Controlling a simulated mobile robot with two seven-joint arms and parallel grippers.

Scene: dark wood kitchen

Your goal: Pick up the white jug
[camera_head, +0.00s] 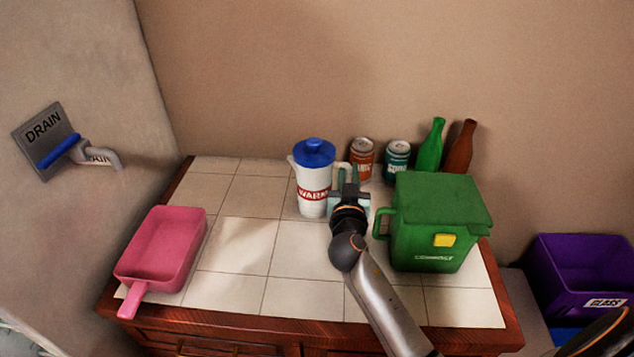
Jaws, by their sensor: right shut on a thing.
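The white jug (311,181) with a blue lid and a red "WARM" band stands upright toward the back of the tiled counter. Its handle is on the right side. My right gripper (348,191) is at that handle and shut on it; the fingers are partly hidden by the wrist. I cannot tell whether the jug's base touches the tiles. My left gripper is not in view.
A green compost bin (436,222) stands close to the right of my right arm. Two cans (361,158) and two bottles (430,146) stand behind. A pink pan (162,247) lies at left. A purple bin (585,270) is at far right. The front-middle tiles are clear.

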